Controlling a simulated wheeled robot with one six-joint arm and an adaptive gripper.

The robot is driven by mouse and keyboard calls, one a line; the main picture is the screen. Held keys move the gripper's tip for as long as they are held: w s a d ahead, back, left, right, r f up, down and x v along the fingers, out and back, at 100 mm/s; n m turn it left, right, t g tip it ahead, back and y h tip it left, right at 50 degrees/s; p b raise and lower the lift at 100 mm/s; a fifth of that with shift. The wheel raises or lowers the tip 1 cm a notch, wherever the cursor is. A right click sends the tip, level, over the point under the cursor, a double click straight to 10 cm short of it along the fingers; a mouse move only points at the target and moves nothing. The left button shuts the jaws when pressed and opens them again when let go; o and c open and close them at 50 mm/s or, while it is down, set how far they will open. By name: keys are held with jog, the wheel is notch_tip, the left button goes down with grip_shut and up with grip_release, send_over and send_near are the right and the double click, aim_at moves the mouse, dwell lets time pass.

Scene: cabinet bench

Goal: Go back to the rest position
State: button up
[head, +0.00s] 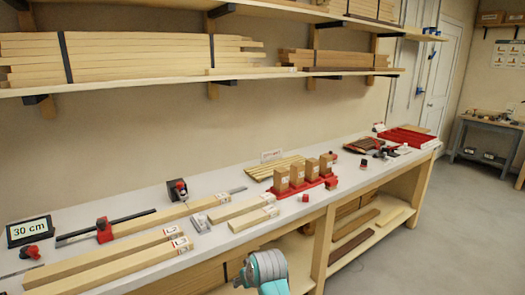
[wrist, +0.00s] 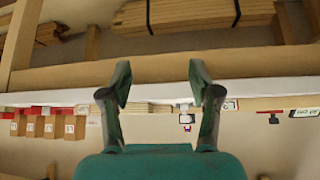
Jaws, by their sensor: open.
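My gripper (wrist: 160,82) shows in the wrist view with its two dark fingers spread wide apart. Nothing is between the fingers. A grey and teal part of my own arm shows at the bottom of the head view, in front of the bench's front edge. The fingers themselves cannot be made out in the head view. In the wrist view the scene appears upside down, with the bench edge crossing behind the fingers.
The long workbench (head: 165,213) carries light wooden boards (head: 120,255), a red rack (head: 300,187) with upright wooden blocks, a "30 cm" display (head: 30,230) and a red tray (head: 405,138). Lumber fills the shelf (head: 200,85) above. The floor (head: 455,235) at right is clear.

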jog(key=s+d+f+m+t, duration=0.1)
jog(key=s+d+f, duration=0.3)
jog(key=s+f, duration=0.25)
jog(key=s+d+f+m+t, duration=0.1)
jog(key=s+d+f, duration=0.45)
jog(key=f, duration=0.25)
jog(key=s+d+f+t+h, duration=0.1)
jog(key=s+d+f, duration=0.15)
jog(key=s, duration=0.55)
jog(key=s+d+f+t, duration=0.15)
jog(key=s+d, duration=0.25)
jog(key=s, duration=0.4)
jog(key=s+d+r+m+t+h, duration=0.1)
jog(key=s+d+r, duration=0.15)
jog(key=s, duration=0.55)
jog(key=s+d+r+m+t, duration=0.15)
jog(key=s+r, duration=0.25)
jog(key=s, duration=0.4)
jog(key=s+d+r+h, duration=0.15)
jog(key=s+r, duration=0.25)
jog(key=s, duration=0.5)
jog(key=s+d+r+t, duration=0.1)
jog(key=s+r, duration=0.4)
jog(key=r, duration=0.3)
jog(key=shift+s+d+m, duration=0.3)
jog(key=shift+d+m, duration=0.05)
jog(key=shift+r, duration=0.1)
